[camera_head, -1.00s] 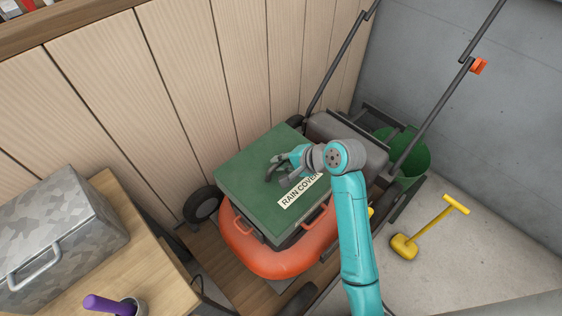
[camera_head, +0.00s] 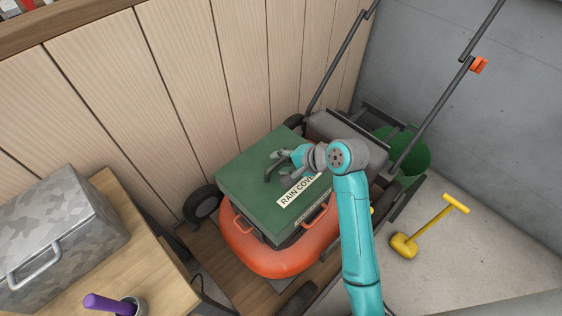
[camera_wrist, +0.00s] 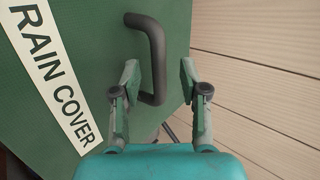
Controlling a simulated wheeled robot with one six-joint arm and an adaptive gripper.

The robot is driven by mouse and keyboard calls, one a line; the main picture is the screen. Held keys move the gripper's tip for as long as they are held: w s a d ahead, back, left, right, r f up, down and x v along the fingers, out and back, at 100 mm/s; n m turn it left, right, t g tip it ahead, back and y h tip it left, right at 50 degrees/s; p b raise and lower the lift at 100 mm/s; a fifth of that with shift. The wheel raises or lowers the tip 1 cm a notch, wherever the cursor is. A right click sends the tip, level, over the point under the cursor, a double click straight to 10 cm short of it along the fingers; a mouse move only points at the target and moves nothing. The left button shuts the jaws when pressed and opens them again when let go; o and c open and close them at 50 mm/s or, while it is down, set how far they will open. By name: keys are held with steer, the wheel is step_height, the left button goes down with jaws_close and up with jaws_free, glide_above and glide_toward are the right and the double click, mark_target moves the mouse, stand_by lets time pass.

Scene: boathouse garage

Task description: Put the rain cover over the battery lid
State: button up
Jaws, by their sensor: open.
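The rain cover (camera_head: 242,178) is a green, square, box-like piece with a white "RAIN COVER" label. It sits on top of the orange mower (camera_head: 275,262) and looks roughly level. The battery lid is hidden beneath it. A black bent handle (camera_wrist: 154,55) stands up from the cover; it also shows in the head view (camera_head: 270,172). My gripper (camera_head: 279,166) is open above the cover, close to the handle. In the wrist view its two fingers (camera_wrist: 158,82) stand on either side of the handle's near end, with gaps visible.
A wooden wall (camera_head: 180,85) rises close behind the mower. The mower's dark handlebar (camera_head: 440,100) slopes up to the right. A workbench (camera_head: 140,262) with a grey case (camera_head: 60,235) stands at left.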

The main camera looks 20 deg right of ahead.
steer(key=v, duration=1.1)
stand_by(0.6)
